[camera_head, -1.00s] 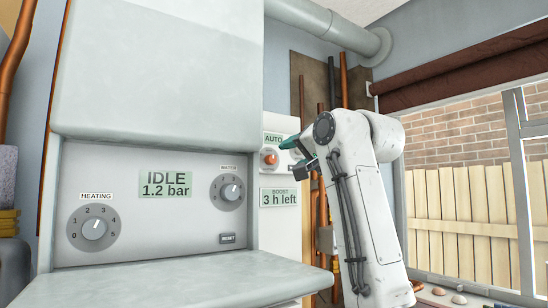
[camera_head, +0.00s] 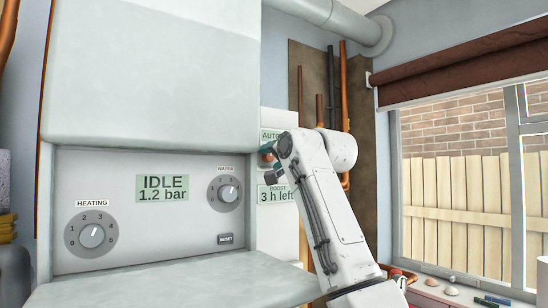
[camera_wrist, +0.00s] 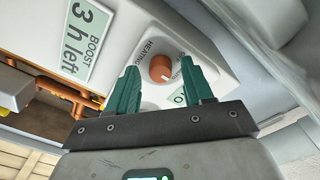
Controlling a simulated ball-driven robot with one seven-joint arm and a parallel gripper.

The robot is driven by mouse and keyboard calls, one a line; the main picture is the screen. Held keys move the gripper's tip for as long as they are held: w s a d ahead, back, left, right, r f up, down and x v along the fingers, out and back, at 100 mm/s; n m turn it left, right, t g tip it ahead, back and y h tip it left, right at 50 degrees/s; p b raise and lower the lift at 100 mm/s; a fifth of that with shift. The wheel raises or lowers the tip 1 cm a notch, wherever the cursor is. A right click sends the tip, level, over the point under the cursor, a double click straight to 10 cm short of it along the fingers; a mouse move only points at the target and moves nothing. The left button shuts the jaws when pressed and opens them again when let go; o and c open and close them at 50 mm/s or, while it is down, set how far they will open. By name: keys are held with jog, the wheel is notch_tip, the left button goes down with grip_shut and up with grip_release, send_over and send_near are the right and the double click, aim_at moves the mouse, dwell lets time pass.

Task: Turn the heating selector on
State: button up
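An orange round selector knob (camera_wrist: 161,68) sits on a white panel in the wrist view, with the word HEATING printed beside it. Its other markings are partly hidden by a finger, and its setting is too small to read. My gripper (camera_wrist: 158,70) is open, with one teal finger on each side of the knob in that view. I cannot tell if the fingers reach the knob or touch it.
A larger boiler panel (camera_head: 85,180) at left has a HEATING dial (camera_head: 91,236), a WATER dial (camera_head: 226,192), a RESET button (camera_head: 225,239) and an IDLE 1.2 bar display (camera_head: 162,188). A ledge (camera_head: 180,280) juts out below. Copper pipes (camera_head: 345,90) run behind my arm.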

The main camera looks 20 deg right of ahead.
grip_shut()
jog(key=shift+m, duration=0.4)
jog(key=m, duration=1)
jog(key=shift+m+g, duration=0.3)
dwell(0.5)
jog(key=shift+o, duration=0.4)
grip_release()
jog(key=shift+d+r, duration=0.1)
